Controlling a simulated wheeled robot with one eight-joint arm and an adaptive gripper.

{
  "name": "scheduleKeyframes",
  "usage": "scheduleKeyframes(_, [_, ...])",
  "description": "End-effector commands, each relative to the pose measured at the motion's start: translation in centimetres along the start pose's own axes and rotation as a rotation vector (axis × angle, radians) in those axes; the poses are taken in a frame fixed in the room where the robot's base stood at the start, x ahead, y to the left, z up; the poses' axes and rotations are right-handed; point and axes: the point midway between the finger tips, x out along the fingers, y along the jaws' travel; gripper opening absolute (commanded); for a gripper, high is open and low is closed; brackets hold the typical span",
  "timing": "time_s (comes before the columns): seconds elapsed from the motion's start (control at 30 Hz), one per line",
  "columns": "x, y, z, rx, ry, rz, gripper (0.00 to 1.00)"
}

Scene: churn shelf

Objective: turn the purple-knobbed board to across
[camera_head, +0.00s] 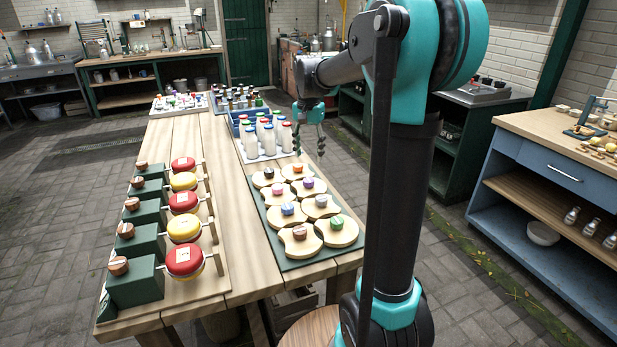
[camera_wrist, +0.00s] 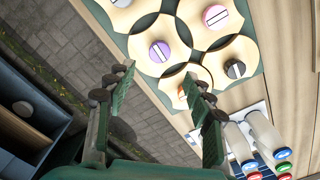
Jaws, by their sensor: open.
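The purple-knobbed board (camera_head: 308,194) is a pale round wooden piece with notched sides, on a green panel near the table's right edge. Its purple knob (camera_head: 308,183) stands at its middle. In the wrist view the purple knob (camera_wrist: 160,51) carries a white line slanting from upper left to lower right. My gripper (camera_head: 310,147) is open and empty, pointing down at the table's right edge, beyond the boards. In the wrist view my gripper's fingertips (camera_wrist: 159,82) are spread apart below the purple knob, not touching it.
Similar boards with pink (camera_wrist: 215,16), black (camera_wrist: 235,68) and orange (camera_wrist: 185,89) knobs crowd around the purple one. White bottles (camera_head: 267,138) stand in a tray behind the panel. Red and yellow discs (camera_head: 184,258) with green boxes line the left side. A bare wooden strip (camera_head: 235,220) runs between.

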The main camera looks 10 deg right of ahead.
Motion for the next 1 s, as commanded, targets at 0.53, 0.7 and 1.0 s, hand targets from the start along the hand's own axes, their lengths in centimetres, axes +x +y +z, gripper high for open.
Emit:
scheduleKeyframes(0.53, [8.8,0.0,0.0,0.0,0.0,0.0,0.53])
scheduleKeyframes(0.7, [9.4,0.0,0.0,0.0,0.0,0.0,0.53])
scheduleKeyframes(1.0, [9.4,0.0,0.0,-0.001,0.0,0.0,0.44])
